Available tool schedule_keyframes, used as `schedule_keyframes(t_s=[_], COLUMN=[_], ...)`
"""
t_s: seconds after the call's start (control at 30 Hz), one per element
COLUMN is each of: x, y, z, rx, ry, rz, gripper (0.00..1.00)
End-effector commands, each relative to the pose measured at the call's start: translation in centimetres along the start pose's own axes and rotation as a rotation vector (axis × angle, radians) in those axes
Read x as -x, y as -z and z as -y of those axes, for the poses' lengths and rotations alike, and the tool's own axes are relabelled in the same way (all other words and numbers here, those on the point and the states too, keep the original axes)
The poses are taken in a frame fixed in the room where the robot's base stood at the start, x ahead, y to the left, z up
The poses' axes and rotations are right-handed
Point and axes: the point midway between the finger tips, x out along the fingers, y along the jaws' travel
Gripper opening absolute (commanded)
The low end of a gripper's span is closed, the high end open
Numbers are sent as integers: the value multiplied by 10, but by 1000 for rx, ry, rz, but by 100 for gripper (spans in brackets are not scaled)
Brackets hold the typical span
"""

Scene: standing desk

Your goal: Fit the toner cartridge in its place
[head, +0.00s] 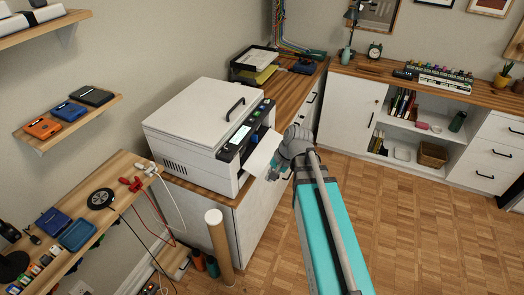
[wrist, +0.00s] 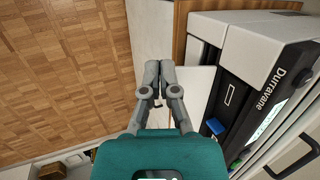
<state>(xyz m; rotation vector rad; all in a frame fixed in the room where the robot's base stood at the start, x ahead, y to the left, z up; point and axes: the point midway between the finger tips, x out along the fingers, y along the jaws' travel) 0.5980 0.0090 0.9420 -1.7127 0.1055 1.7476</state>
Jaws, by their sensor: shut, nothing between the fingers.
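The white printer (head: 205,125) stands on a wood-topped cabinet, its dark front facing right. It fills the right side of the wrist view (wrist: 270,50), where its dark panel reads "Durravane". A pale flat panel or sheet (head: 263,155) sticks out from its front; it also shows behind my fingers in the wrist view (wrist: 197,88). A small blue part (wrist: 215,127) shows on the printer's front; I cannot tell whether it belongs to a toner cartridge. No toner cartridge can be clearly made out. My gripper (wrist: 160,66) is shut and empty, just in front of the printer.
A black paper tray (head: 255,65) stands behind the printer on the counter. A workbench (head: 80,215) with small tools lies at lower left, and a cardboard tube (head: 219,245) stands by the cabinet. The wood floor (head: 430,215) at right is clear.

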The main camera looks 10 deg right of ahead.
Motion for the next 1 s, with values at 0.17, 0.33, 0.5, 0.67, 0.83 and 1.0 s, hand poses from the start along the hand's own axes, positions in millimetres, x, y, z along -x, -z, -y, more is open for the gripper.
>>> schedule_keyframes(t_s=[0.17, 0.33, 0.5, 0.67, 0.83, 1.0], x=[-27, -38, -42, -41, -35, -24], y=[32, 60, 91, 120, 154, 182], z=[0, 3, 2, -4, -15, -29], rx=[-229, -445, -655, -841, -1026, -1174], ry=[174, 336, 495, 638, 783, 903], rz=[47, 116, 208, 319, 460, 613], gripper=[0, 0, 0, 0, 0, 0])
